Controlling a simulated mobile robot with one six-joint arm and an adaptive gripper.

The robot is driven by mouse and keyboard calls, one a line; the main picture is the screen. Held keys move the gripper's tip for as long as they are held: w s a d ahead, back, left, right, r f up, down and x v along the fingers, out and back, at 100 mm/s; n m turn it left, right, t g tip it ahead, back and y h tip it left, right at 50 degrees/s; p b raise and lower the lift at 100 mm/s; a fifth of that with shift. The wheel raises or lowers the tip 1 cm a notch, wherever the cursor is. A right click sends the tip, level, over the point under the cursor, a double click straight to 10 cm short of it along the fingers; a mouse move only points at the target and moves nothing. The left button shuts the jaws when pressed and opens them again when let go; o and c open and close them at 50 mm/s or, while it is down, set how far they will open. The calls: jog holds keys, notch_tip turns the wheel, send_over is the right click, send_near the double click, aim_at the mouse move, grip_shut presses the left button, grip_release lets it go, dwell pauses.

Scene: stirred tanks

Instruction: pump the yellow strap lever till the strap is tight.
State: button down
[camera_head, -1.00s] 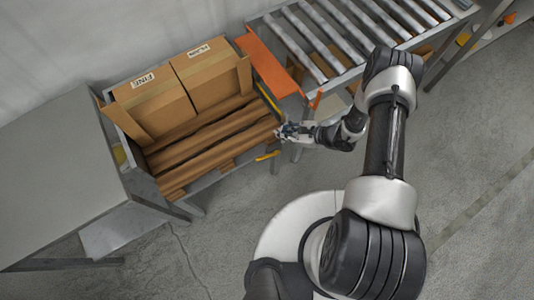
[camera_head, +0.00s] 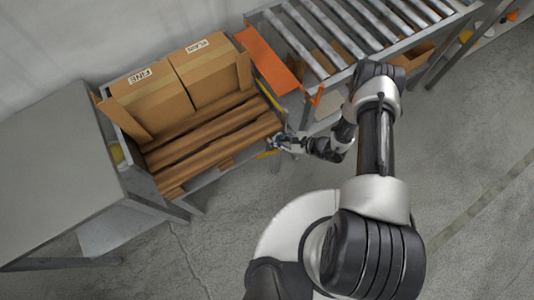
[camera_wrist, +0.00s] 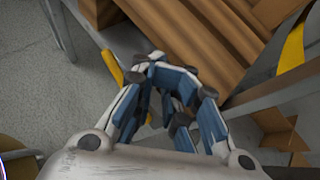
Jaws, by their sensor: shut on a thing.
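The yellow strap lever (camera_head: 266,154) juts out at the front right corner of the pallet load in the head view. In the wrist view the lever (camera_wrist: 113,68) runs in behind the left finger, so part of it is hidden. My gripper (camera_head: 276,143) is at the lever, its fingers drawn together on it; it also fills the middle of the wrist view (camera_wrist: 166,72). A yellow strap (camera_head: 270,97) runs along the right side of the load, and it shows at the right in the wrist view (camera_wrist: 292,48). I cannot tell how tight it is.
Two cardboard boxes (camera_head: 162,97) stand behind brown slats (camera_head: 215,134) in a metal frame. An orange plate (camera_head: 268,62) and a roller conveyor (camera_head: 335,30) lie at the back right. A grey table (camera_head: 55,150) is at left. The floor in front is clear.

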aim_at(266, 154)
jog(key=shift+s+a+f+b, duration=0.25)
jog(key=shift+a+f+b, duration=0.15)
jog(key=shift+f, duration=0.35)
jog(key=shift+s+a+f+b, duration=0.25)
jog(key=shift+a+f+b, duration=0.1)
jog(key=shift+f, duration=0.4)
jog(key=c, duration=2.2)
grip_release()
jog(key=shift+c, duration=0.2)
grip_shut()
jog(key=shift+s+a+f+b, duration=0.1)
jog(key=shift+a+f+b, duration=0.05)
jog(key=shift+f+b, duration=0.2)
